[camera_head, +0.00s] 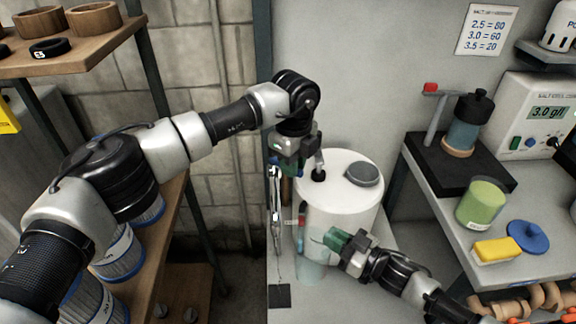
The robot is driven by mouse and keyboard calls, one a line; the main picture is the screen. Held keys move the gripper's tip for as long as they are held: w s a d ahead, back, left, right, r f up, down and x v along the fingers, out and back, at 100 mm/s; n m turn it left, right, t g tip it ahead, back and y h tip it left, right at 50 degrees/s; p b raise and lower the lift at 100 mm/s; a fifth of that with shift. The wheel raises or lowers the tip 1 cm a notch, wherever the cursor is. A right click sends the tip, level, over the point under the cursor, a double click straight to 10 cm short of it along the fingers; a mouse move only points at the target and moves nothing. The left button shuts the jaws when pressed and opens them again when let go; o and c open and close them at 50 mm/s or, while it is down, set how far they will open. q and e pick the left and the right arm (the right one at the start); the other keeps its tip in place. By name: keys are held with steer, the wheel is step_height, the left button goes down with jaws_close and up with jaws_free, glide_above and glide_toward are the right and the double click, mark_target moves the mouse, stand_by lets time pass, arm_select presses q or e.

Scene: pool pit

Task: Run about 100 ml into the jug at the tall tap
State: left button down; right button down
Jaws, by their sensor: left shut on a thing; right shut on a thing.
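A slim metallic upright (275,212), which looks like the tall tap, stands left of a white drum. My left gripper (290,168) is at its top, pointing down and shut; what lies between the fingers is mostly hidden, but it appears to be the tap's handle. The clear, pale green jug (312,265) is low in front of the drum, just right of the metallic upright. My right gripper (333,240) is shut on the jug's right side. Any water level in the jug is too small to read.
The white drum (345,200) with a grey lid (362,174) stands behind the jug. On the right bench are a green jar (482,205), a yellow sponge (497,250), a blue lid (528,237) and a meter (540,112). Shelves with filter cartridges (117,252) stand left.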

arm_select(q)
steer(key=shift+w+d+n, duration=0.2)
steer(key=shift+w+n, duration=0.1)
steer(key=shift+n, duration=0.45)
steer(key=shift+w+d+n, duration=0.2)
steer(key=shift+w+n, duration=0.1)
steer(key=shift+n, duration=0.45)
steer(key=c, duration=1.1)
jaws_free()
step_height(320, 180, up, 12)
